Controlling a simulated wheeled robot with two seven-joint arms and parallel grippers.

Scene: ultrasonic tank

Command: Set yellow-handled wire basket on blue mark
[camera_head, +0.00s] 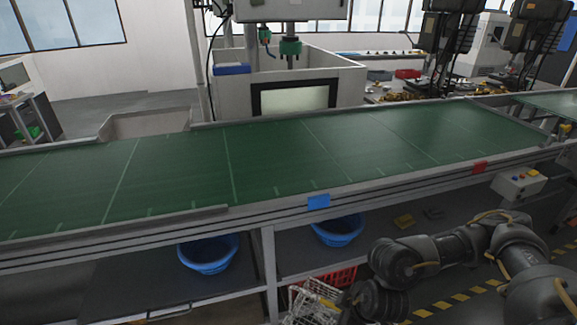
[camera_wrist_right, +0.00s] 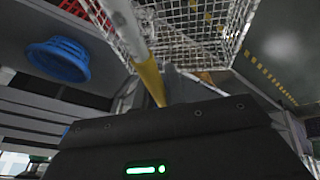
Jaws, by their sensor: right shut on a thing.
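The wire basket (camera_head: 312,306) is low at the bottom of the head view, below the conveyor's front edge and partly cut off by the frame. Its yellow handle (camera_wrist_right: 149,78) and wire mesh (camera_wrist_right: 192,30) fill the upper part of the right wrist view. My right gripper (camera_head: 346,300) is shut on the handle, at the basket's right side in the head view; its fingertips are hard to make out there. The blue mark (camera_head: 318,201) is on the front rail of the green conveyor, above the basket in the picture. My left gripper is not in view.
The green conveyor belt (camera_head: 270,160) is bare. A red mark (camera_head: 479,167) is farther right on its front rail. Blue bowls (camera_head: 208,254) and a red crate (camera_head: 333,276) are underneath. A control box (camera_head: 518,184) stands at the right. A tank (camera_head: 350,75) stands behind.

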